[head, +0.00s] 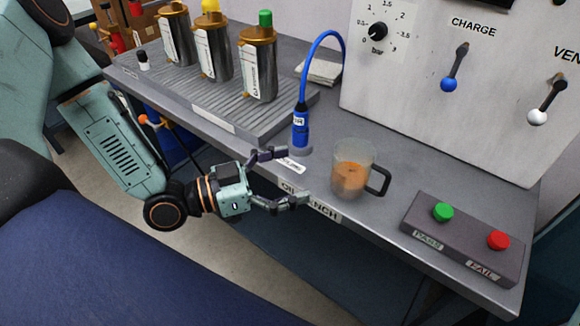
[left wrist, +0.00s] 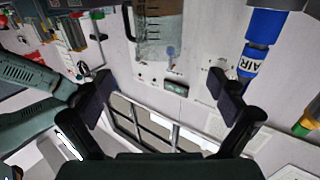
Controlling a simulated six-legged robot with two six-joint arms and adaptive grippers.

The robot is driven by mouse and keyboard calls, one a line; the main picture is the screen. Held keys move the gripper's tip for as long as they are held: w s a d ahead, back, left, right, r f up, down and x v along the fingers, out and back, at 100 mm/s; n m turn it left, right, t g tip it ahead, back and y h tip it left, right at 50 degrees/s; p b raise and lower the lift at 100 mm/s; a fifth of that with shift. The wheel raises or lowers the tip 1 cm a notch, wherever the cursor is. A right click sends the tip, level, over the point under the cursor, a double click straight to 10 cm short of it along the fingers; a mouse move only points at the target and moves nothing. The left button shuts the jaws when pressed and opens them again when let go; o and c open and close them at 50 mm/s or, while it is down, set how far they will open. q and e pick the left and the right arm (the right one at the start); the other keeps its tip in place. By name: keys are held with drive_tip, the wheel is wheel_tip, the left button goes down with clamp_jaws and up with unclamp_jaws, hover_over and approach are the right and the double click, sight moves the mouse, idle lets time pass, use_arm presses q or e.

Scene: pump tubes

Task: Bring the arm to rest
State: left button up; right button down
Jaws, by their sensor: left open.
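My left gripper (head: 283,178) is open and empty at the front edge of the grey bench (head: 405,205). Its two fingers also show wide apart in the left wrist view (left wrist: 160,92), with nothing between them. My left arm reaches in from the left, bent at the elbow. A blue air connector (head: 300,128) on a blue hose stands on the bench just beyond the upper finger; its lettered part shows at the right of the left wrist view (left wrist: 254,45). My right gripper is in neither view.
A clear mug (head: 352,172) with orange-brown liquid stands right of the gripper. A button box (head: 462,238) is at the right front. A panel (head: 450,110) with CHARGE and VENT levers stands behind.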

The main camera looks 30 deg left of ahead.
sight(334, 162)
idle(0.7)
use_arm(q)
drive_tip(key=shift+b+x, duration=0.95)
drive_tip(key=shift+x, duration=0.35)
drive_tip(key=shift+b+x, duration=0.75)
drive_tip(key=shift+x, duration=0.9)
drive_tip(key=shift+b+x, duration=0.65)
drive_tip(key=shift+x, duration=1.85)
drive_tip(key=shift+f, duration=0.1)
drive_tip(key=shift+a, duration=0.1)
